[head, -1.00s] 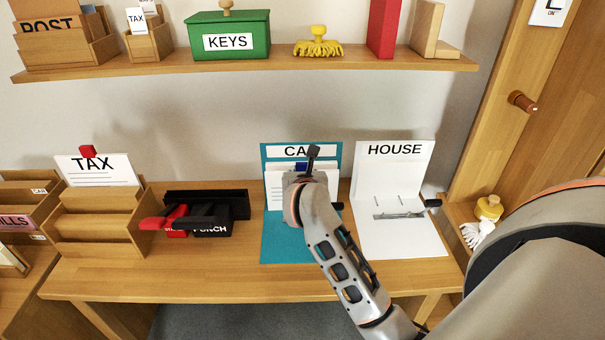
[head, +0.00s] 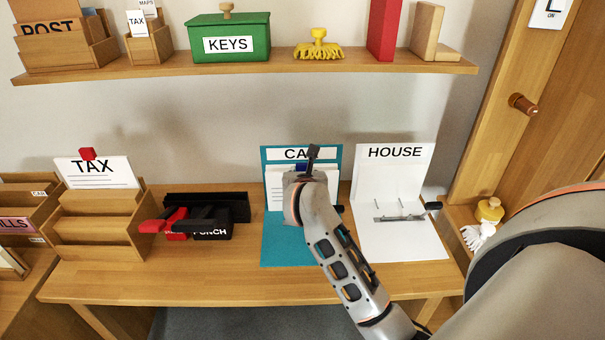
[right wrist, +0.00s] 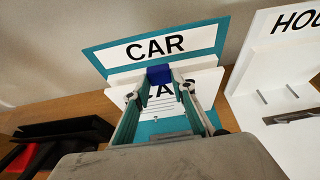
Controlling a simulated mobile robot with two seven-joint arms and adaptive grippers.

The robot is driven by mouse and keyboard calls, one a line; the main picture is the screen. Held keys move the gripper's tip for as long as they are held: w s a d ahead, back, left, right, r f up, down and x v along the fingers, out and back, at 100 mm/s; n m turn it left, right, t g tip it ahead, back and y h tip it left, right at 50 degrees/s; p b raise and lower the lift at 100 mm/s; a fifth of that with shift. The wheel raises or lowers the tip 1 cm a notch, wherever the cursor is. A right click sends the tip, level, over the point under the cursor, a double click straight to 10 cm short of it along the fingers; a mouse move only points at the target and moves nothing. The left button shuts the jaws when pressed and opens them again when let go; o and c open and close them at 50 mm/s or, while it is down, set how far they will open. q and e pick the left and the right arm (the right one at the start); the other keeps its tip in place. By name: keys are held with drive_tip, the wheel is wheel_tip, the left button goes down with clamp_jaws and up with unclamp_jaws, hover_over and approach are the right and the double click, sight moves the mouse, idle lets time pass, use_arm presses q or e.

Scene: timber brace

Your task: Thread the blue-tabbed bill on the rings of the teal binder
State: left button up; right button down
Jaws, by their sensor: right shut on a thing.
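The teal binder (head: 290,245), labelled CAR, stands open on the desk, its back panel upright and its lower cover flat. The bill (right wrist: 206,82) is a white sheet with a blue tab (right wrist: 160,74) at its top edge. It is in front of the binder's back panel, below the CAR label. My right gripper (right wrist: 160,82) is shut on the blue tab; its fingers cover part of the sheet. In the head view my right wrist hides most of the bill and the binder's rings. I cannot tell whether the bill is around any ring. My left gripper is not in view.
A white HOUSE binder (head: 400,240) with upright prongs and a metal bar stands close on the right. A black and red punch (head: 205,220) and a wooden TAX rack (head: 95,225) are on the left. A shelf (head: 250,66) runs above.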

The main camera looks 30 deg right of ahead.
drive_tip(key=shift+w+d, duration=0.35)
drive_tip(key=shift+w, duration=0.15)
drive_tip(key=shift+r, duration=0.1)
idle(0.3)
drive_tip(key=c, duration=1.6)
unclamp_jaws()
drive_tip(key=o, duration=0.5)
